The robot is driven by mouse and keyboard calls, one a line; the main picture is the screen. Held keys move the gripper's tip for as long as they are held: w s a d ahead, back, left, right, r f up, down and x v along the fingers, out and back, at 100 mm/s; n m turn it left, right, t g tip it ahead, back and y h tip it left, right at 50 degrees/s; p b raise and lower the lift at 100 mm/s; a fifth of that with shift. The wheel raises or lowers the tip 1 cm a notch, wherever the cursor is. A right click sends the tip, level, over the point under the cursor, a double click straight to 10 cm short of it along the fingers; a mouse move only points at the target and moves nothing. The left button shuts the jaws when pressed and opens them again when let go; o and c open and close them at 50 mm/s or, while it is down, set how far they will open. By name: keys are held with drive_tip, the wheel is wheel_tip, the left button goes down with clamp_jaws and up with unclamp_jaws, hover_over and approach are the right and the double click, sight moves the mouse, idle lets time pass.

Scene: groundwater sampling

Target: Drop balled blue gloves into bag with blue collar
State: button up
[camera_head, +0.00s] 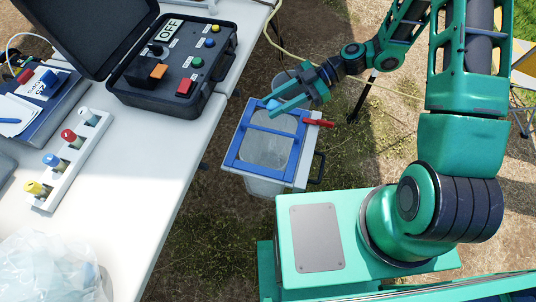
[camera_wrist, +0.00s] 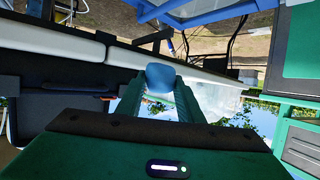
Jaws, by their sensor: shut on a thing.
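The balled blue gloves (camera_head: 271,103) are a small blue lump at my gripper's fingertips in the head view. In the wrist view the ball (camera_wrist: 160,77) sits between the two green fingers. My gripper (camera_head: 273,99) is shut on the gloves, over the far edge of the blue collar (camera_head: 258,172). The square collar frames the mouth of a pale, translucent bag (camera_head: 265,150), beside the table. One finger covers part of the collar's far side. The exact height of the ball above the mouth cannot be told.
A white table (camera_head: 150,180) fills the left, with an open black case (camera_head: 180,75), a rack of coloured-cap bottles (camera_head: 70,155) and a clear plastic bag (camera_head: 50,270). A red clip (camera_head: 318,122) sticks out at the collar's right. A yellow hose runs behind my arm.

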drive_tip(key=shift+f, duration=2.25)
drive_tip(key=o, duration=1.1)
drive_tip(key=shift+c, duration=0.2)
drive_tip(key=v, duration=1.1)
